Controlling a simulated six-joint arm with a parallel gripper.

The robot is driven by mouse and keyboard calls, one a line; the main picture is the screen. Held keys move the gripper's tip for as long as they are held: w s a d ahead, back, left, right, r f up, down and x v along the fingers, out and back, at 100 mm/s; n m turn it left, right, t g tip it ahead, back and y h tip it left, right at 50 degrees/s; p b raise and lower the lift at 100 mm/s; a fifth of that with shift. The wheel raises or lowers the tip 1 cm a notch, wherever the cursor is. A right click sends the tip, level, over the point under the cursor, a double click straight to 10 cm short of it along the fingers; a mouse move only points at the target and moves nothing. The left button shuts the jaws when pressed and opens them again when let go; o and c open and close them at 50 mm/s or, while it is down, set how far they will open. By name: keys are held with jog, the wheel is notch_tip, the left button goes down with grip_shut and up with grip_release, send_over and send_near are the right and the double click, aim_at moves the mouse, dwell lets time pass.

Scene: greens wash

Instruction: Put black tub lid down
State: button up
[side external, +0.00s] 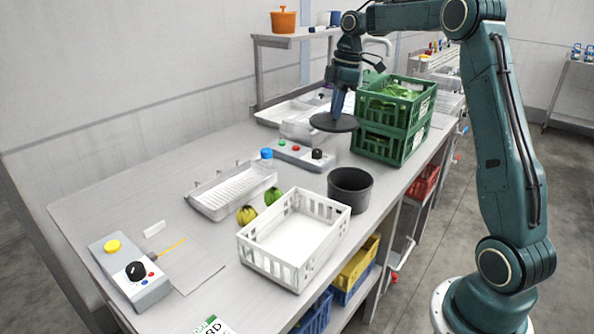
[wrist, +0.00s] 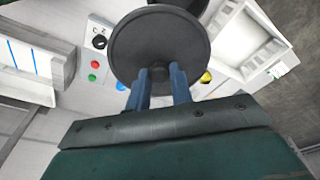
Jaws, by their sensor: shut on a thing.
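The black tub lid (side external: 322,124) is a dark round disc, held roughly level in the air above the bench in the side view. My gripper (side external: 335,112) is shut on it from above. In the wrist view my gripper's blue fingers (wrist: 160,76) close around the small knob at the middle of the lid (wrist: 157,38). The black tub (side external: 350,192) stands open on the bench, nearer the camera than the lid and lower in the picture. In the wrist view a dark edge past the lid may be the tub, mostly hidden.
A white crate (side external: 245,250) stands beside the tub. Stacked green crates (side external: 368,142) with greens are at the back right. A control box (side external: 290,152) with buttons and a drainer tray (side external: 208,208) are on the bench. Bare bench shows at the left (side external: 110,208).

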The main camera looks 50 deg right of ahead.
jog(key=shift+w+f, duration=1.5)
jog(key=shift+f, duration=1.55)
jog(key=shift+w+f, duration=1.55)
jog(key=shift+f, duration=1.55)
jog(key=shift+w+f, duration=1.5)
jog(key=shift+f, duration=1.55)
jog(key=shift+f, duration=0.45)
jog(key=o, duration=0.9)
jog(key=shift+o, duration=0.2)
jog(key=shift+r, duration=0.1)
notch_tip(320, 180, up, 13)
jog(key=s+d, duration=0.1)
jog(key=shift+s, duration=0.15)
